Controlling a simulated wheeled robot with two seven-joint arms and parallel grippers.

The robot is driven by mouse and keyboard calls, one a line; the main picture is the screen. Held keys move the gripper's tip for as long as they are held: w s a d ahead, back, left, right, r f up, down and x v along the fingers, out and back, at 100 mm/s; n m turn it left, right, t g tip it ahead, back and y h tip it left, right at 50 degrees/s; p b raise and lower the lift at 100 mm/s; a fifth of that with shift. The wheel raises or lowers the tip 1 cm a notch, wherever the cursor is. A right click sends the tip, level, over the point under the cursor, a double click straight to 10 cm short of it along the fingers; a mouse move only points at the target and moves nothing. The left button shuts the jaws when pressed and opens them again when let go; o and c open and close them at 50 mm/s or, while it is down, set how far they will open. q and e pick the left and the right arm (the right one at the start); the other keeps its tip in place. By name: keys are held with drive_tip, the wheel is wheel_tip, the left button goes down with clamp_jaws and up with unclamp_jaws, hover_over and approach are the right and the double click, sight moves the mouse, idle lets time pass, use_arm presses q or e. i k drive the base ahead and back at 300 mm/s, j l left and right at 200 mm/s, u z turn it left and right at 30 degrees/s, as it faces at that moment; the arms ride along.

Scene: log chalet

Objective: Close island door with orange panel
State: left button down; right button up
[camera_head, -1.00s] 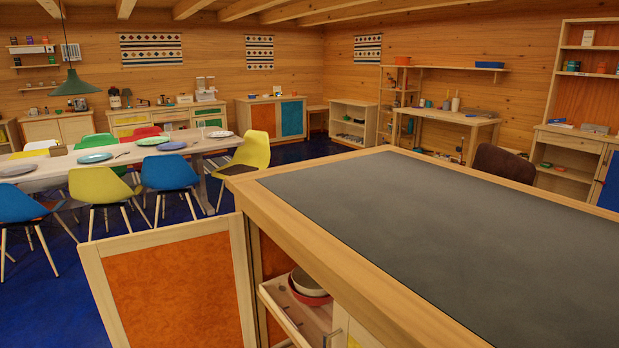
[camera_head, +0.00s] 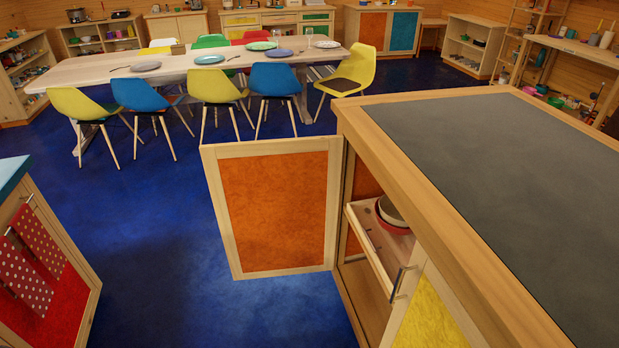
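The island door with the orange panel (camera_head: 275,212) stands wide open, swung out to the left from the island (camera_head: 440,230). Its light wood frame meets the island's left front corner. Inside the opening, a wooden drawer (camera_head: 372,245) is pulled partly out, with stacked bowls (camera_head: 392,216) in it. Neither of my grippers is in view.
A yellow-panelled front (camera_head: 428,315) is beside the opening. A cabinet with red dotted cloths (camera_head: 28,270) stands at the lower left. Blue floor (camera_head: 180,235) lies free between it and the door. A dining table (camera_head: 110,72) with several chairs stands behind.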

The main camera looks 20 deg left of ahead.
sight(276, 202)
drive_tip(key=i+j+u, duration=0.45)
drive_tip(key=j, duration=0.2)
drive_tip(key=i+j+u, duration=0.95)
drive_tip(key=i+u, duration=0.45)
drive_tip(key=i, duration=0.25)
drive_tip(key=i+z, duration=0.4)
drive_tip(key=i+j+z, duration=0.2)
drive_tip(key=z, duration=0.2)
drive_tip(key=i+z, duration=0.15)
drive_tip(key=z, duration=0.3)
drive_tip(key=i+j+z, duration=0.15)
drive_tip(key=z, duration=0.3)
drive_tip(key=i+j+z, duration=0.15)
drive_tip(key=z, duration=0.25)
drive_tip(key=j+z, duration=0.3)
drive_tip(key=z, duration=0.15)
drive_tip(key=i+j+z, duration=0.1)
drive_tip(key=z, duration=0.3)
drive_tip(key=j+z, duration=0.4)
drive_tip(key=i+j+z, duration=0.1)
drive_tip(key=z, duration=0.25)
drive_tip(key=j+z, duration=0.4)
